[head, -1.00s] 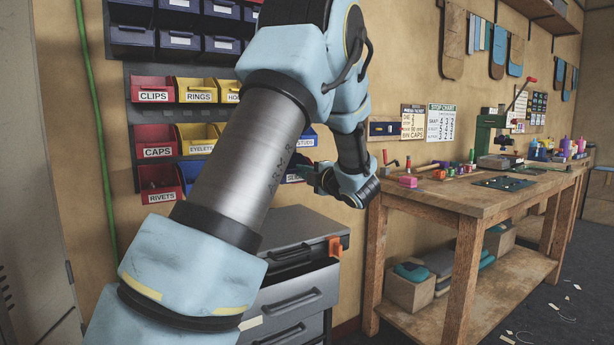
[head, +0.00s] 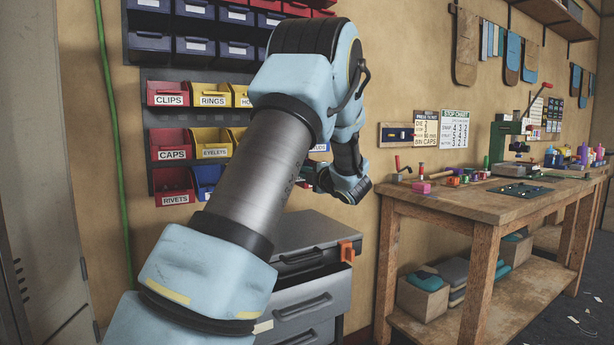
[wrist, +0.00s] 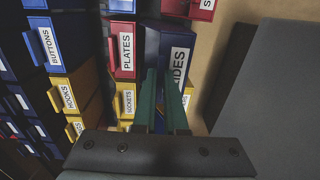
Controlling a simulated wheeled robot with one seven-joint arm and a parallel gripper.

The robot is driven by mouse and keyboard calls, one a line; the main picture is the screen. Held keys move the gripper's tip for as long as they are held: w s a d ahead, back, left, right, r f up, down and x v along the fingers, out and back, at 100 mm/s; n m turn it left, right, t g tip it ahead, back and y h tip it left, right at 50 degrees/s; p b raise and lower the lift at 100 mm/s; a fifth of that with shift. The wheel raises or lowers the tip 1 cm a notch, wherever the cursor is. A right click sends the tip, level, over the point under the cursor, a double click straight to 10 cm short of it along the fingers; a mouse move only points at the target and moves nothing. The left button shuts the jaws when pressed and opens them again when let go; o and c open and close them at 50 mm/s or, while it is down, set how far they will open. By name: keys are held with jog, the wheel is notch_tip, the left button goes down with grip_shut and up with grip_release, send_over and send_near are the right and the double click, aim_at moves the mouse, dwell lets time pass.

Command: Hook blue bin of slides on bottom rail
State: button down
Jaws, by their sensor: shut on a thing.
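The blue bin of slides (wrist: 178,48) shows in the wrist view with its white label partly covered, reading "IDES". The green fingers of my gripper (wrist: 162,82) are shut on its front, one finger passing over the label. The bin is close beside the red PLATES bin (wrist: 125,48). In the head view my gripper (head: 322,180) is at the lower right of the bin rack, and my arm hides most of the blue bin. The bottom rail behind the bins is hidden; whether the bin touches it I cannot tell.
The rack's lower rows hold bins such as the red RIVETS bin (head: 174,188) and red CAPS bin (head: 169,144). A grey drawer cabinet (head: 304,285) stands below my gripper. A wooden workbench (head: 470,205) is to the right. A green hose (head: 112,130) runs down the wall.

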jog(key=shift+x, duration=2.1)
jog(key=shift+w+a, duration=0.2)
jog(key=shift+w, duration=0.2)
jog(key=shift+w+a, duration=0.15)
jog(key=shift+w, duration=0.2)
jog(key=shift+w+a, duration=0.15)
jog(key=shift+w, duration=0.15)
jog(key=shift+w+a, duration=0.15)
jog(key=shift+w, duration=0.15)
jog(key=shift+f+b, duration=0.2)
jog(key=shift+b, duration=0.2)
